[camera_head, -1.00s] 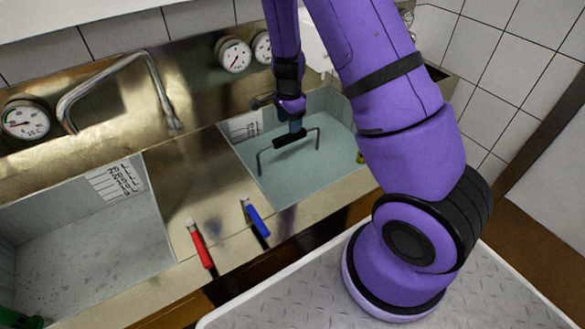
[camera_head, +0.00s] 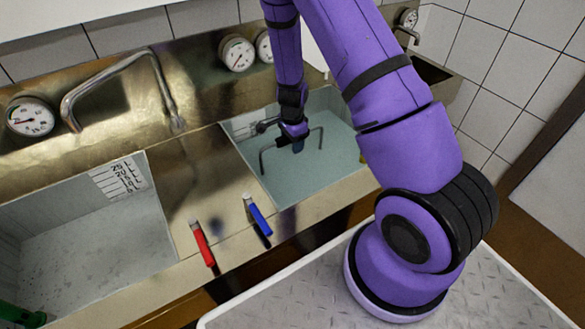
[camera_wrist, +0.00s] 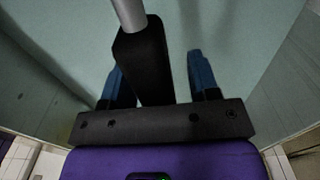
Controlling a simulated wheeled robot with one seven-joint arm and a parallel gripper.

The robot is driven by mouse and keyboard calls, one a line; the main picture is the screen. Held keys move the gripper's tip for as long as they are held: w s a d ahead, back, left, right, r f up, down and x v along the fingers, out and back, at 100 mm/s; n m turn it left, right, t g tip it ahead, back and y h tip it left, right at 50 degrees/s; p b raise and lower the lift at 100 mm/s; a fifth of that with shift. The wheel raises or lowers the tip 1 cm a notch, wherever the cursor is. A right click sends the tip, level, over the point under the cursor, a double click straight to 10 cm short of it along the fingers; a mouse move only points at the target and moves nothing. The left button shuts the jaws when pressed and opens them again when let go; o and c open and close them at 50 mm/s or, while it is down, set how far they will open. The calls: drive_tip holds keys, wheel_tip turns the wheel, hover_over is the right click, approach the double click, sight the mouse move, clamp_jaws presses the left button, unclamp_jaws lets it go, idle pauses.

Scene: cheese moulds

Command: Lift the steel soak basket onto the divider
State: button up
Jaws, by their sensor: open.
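The soak basket shows in the head view only as its thin steel arched handle (camera_head: 263,160), rising from the water of the right basin; its body is not visible. My gripper (camera_head: 296,147) is down at the handle's middle and hides its black grip there. In the wrist view the black grip (camera_wrist: 142,60), with a steel bar beyond it, lies between the two blue fingers of my gripper (camera_wrist: 160,78), closer to the left finger. The fingers are apart. The divider (camera_head: 190,185) is the bare flat steel deck between the two basins.
The left basin (camera_head: 90,235) holds clear liquid and has a volume scale on its wall. A bent tap (camera_head: 165,95) and round gauges (camera_head: 237,53) are along the back.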

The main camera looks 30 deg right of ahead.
clamp_jaws()
